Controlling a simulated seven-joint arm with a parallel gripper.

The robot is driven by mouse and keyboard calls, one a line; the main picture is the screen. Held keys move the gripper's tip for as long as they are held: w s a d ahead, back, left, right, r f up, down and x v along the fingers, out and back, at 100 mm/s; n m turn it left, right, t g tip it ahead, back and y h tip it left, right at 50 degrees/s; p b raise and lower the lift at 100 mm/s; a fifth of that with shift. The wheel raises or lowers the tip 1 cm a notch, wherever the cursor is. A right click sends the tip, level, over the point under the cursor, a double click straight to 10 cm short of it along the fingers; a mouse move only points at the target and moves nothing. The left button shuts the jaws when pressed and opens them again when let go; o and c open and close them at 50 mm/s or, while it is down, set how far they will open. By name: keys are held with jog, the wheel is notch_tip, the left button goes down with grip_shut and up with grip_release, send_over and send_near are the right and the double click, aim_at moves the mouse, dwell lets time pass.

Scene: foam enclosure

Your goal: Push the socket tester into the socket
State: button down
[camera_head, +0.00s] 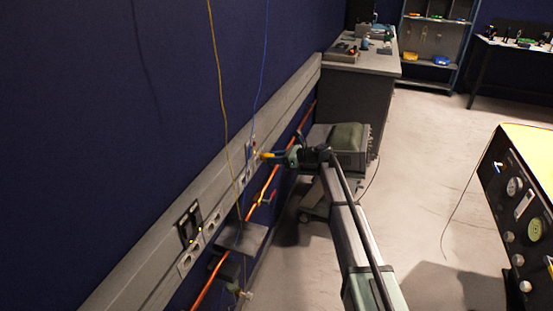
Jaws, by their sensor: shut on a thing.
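A long grey trunking (290,92) runs along the dark blue wall and carries several sockets. One pale socket plate (244,176) is just left of and below my gripper, and others (213,221) sit nearer the camera. My gripper (268,155) reaches from the right to the face of the trunking. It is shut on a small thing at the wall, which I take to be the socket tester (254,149). The tester is very small here and partly hidden by the fingers. I cannot tell whether its pins are in a socket or only close to it.
A black unit with small yellow lights (190,225) is on the trunking. Yellow (216,55) and blue (263,65) cables hang before the wall. An orange cable (254,205) runs below. A grey machine (338,140) stands behind my arm.

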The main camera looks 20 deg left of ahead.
jog(key=shift+a, duration=0.7)
jog(key=c, duration=0.7)
grip_release()
jog(key=shift+d, duration=0.1)
jog(key=v, duration=1.3)
jog(key=shift+d, duration=0.3)
jog(key=shift+r, duration=0.15)
